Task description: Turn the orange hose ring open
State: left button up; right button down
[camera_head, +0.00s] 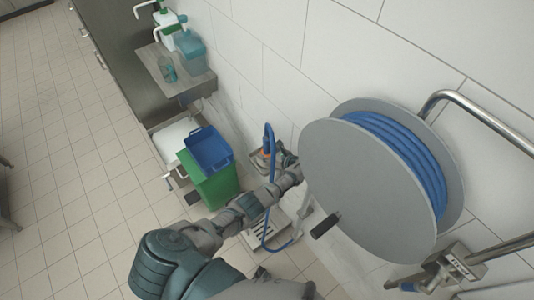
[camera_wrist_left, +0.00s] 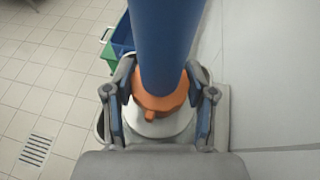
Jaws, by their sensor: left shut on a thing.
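The orange hose ring (camera_wrist_left: 160,102) sits around the lower end of the blue hose (camera_wrist_left: 165,45) in the left wrist view, above a pale round base. My left gripper (camera_wrist_left: 160,112) has one finger on each side of the ring and is shut on it. In the head view the ring (camera_head: 266,152) is a small orange patch, mostly hidden by my left gripper (camera_head: 268,160). The blue hose (camera_head: 269,135) rises there beside the wall and loops down past my arm. My right gripper is not in view.
A large grey hose reel (camera_head: 365,185) with coiled blue hose stands out from the wall on the right. A green bin (camera_head: 212,182) and a blue crate (camera_head: 208,148) stand left of my gripper. A shelf (camera_head: 172,75) with bottles is farther back.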

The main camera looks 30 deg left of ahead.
pick_arm(q)
jog(key=shift+d+f, duration=0.1)
jog(key=shift+f, duration=0.05)
jog(key=o, duration=1.2)
jog(key=v, duration=1.2)
jog(key=shift+w, duration=0.1)
